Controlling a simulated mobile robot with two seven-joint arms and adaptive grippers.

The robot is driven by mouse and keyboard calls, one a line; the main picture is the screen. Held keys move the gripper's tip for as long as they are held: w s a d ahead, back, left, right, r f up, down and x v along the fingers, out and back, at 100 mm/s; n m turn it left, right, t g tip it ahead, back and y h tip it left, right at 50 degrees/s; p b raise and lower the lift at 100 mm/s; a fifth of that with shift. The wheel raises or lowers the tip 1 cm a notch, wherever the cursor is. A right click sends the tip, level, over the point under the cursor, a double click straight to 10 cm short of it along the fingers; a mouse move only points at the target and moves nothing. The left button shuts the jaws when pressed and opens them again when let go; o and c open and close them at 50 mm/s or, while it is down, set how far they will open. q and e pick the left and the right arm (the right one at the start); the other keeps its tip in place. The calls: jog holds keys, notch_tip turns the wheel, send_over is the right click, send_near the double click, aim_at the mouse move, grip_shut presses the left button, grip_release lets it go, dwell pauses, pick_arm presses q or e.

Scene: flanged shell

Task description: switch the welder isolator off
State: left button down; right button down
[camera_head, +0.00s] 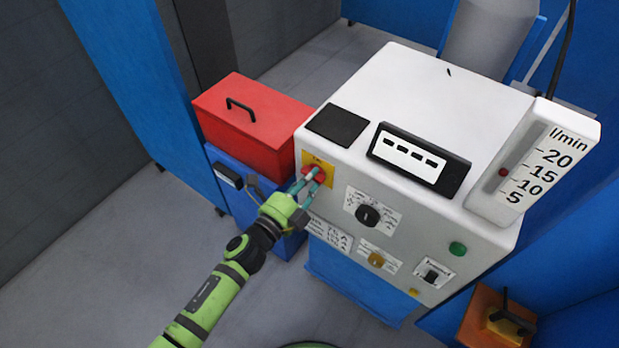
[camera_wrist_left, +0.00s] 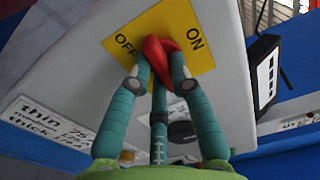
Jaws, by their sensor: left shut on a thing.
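The isolator is a red handle (camera_head: 319,172) on a yellow plate (camera_head: 309,157) at the upper left of the white welder's front panel (camera_head: 345,228). In the left wrist view the red handle (camera_wrist_left: 158,50) sits between the words OFF, at its left, and ON, at its right, on the yellow plate (camera_wrist_left: 205,62). My left gripper (camera_head: 311,180) reaches it from the lower left. Its teal fingers (camera_wrist_left: 160,82) are shut on the red handle and hide part of it, so I cannot tell its exact angle. My right gripper is not in view.
A red toolbox (camera_head: 245,135) stands close at the welder's left. The front panel also carries a black dial (camera_head: 368,215), an amber knob (camera_head: 376,259), a green button (camera_head: 458,248) and a small black switch (camera_head: 431,277). The grey floor (camera_head: 110,245) at the left is clear.

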pick_arm(q)
jog(key=shift+n, duration=0.4)
jog(key=c, duration=1.1)
grip_release()
jog(key=shift+s, duration=0.1)
jog(key=v, duration=1.2)
